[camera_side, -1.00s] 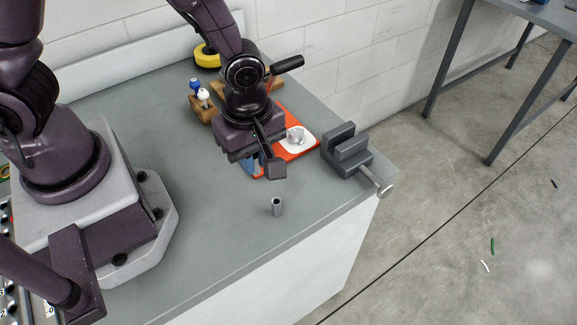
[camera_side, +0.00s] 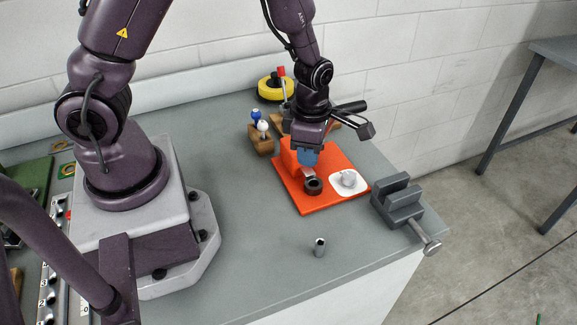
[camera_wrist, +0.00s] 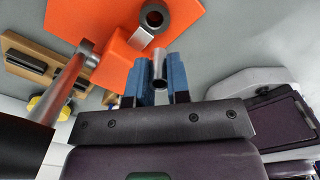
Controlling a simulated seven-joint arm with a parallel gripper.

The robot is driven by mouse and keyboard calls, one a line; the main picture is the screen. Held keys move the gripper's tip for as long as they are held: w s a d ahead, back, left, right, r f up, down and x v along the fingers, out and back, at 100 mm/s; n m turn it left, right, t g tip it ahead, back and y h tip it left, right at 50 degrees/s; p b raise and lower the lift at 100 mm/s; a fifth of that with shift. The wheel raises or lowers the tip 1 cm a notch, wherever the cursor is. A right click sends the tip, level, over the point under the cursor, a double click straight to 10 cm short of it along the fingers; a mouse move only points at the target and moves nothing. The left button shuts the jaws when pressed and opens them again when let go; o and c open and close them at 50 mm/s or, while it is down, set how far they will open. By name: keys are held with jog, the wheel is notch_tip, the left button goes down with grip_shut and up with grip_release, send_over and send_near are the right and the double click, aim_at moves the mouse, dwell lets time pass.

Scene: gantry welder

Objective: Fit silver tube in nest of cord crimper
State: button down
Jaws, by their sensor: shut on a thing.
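The cord crimper is an orange base (camera_side: 322,202) with an orange block at its back and a dark round nest (camera_side: 313,186). The nest shows as a dark ring with a hole in the wrist view (camera_wrist: 154,17), on a grey bar. My gripper (camera_side: 307,158) has blue fingers and is over the back of the base. In the wrist view its fingers (camera_wrist: 159,84) are shut on a silver tube (camera_wrist: 159,64), whose open end faces the camera. The tube appears apart from the nest ring, but its height over it is unclear. In the side view my fingers mostly hide the tube.
Another silver tube (camera_side: 320,247) stands upright at the table front. A white plate with a grey knob (camera_side: 348,179) sits on the base's right. A grey vise (camera_side: 399,205) is further right. A wooden block with blue and white knobs (camera_side: 260,138) and yellow roll (camera_side: 270,89) are behind.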

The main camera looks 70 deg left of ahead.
aim_at(313, 171)
jog(key=shift+w+d+r+n, duration=0.1)
jog(key=shift+w+n, duration=0.45)
jog(key=shift+n, duration=0.15)
jog(key=shift+f, duration=2.65)
jog(key=shift+f, duration=0.3)
jog(key=shift+r, duration=0.3)
dwell(0.8)
jog(key=c, duration=1)
grip_release()
